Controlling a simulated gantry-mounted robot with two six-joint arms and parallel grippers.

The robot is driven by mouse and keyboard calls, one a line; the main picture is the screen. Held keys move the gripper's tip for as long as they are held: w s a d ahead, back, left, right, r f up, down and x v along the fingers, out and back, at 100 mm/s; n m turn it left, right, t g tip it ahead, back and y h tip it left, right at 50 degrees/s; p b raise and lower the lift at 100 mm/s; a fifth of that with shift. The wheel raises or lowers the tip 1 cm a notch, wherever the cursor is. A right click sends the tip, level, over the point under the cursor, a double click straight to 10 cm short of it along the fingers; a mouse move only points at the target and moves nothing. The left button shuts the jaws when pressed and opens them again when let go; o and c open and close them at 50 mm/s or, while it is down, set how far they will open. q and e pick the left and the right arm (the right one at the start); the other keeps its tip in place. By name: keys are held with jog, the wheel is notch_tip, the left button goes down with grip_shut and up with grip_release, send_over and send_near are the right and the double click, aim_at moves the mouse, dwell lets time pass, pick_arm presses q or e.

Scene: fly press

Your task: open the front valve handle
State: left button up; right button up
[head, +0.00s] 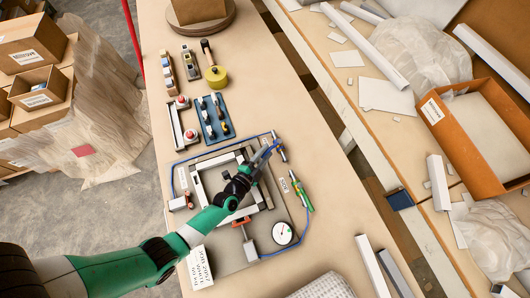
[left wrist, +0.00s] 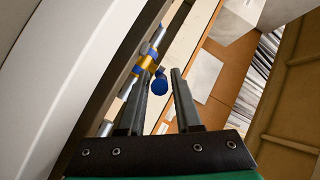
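My left gripper (head: 268,150) reaches over the press frame to the blue-hosed valve (head: 279,147) at the table's right side. In the left wrist view, my left gripper (left wrist: 164,75) is open. The blue round end of a valve handle (left wrist: 160,87) shows between its fingers, closer to the left finger; I cannot tell whether they touch. The valve's brass and grey body (left wrist: 149,62) lies just beyond the left finger. A second valve, green and yellow (head: 299,192), sits lower right of the gripper in the head view. My right gripper is not in view.
The pale square press frame (head: 264,190) stands under my left arm. A round dial gauge (head: 283,233) and a blue hose (head: 174,172) lie around it. A blue tool tray (head: 204,127) stands behind. A printed sheet (head: 199,268) lies at the front left.

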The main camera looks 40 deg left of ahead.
pick_arm(q)
jog(key=shift+r, duration=0.1)
jog(key=shift+s+d+r+p, duration=0.1)
jog(key=shift+s+r+p, duration=0.05)
jog(key=shift+s+p, duration=0.25)
jog(key=p+v, duration=0.4)
jog(key=v, duration=0.6)
jog(key=shift+p, duration=0.35)
jog(key=shift+s, duration=0.4)
